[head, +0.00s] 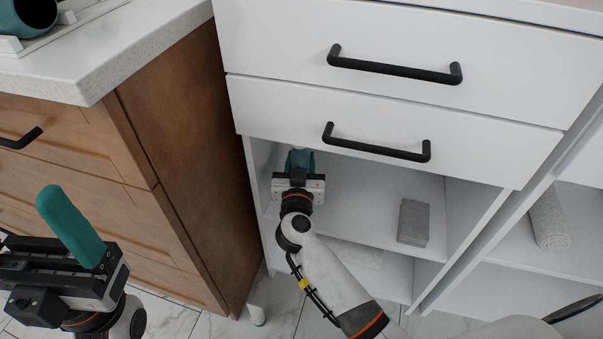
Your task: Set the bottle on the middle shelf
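My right gripper (299,158) reaches into the upper open compartment of the white cabinet, near its left side, below the drawers. Its teal fingers point away from me and are mostly hidden by the gripper body and the drawer edge. A small pale patch shows between them, but I cannot tell whether it is the bottle. No bottle is clearly visible elsewhere. The cabinet shelf (365,215) lies below and right of this gripper. My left gripper (68,222) is at the lower left, outside the cabinet, with one teal finger shape showing and nothing visible in it.
A folded grey towel (413,222) lies on the shelf's right part. A rolled towel (548,220) is in the right-hand compartment. A wooden vanity (180,170) with a stone top stands left, carrying a teal vessel (30,18). Black drawer handles (375,143) stick out above my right gripper.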

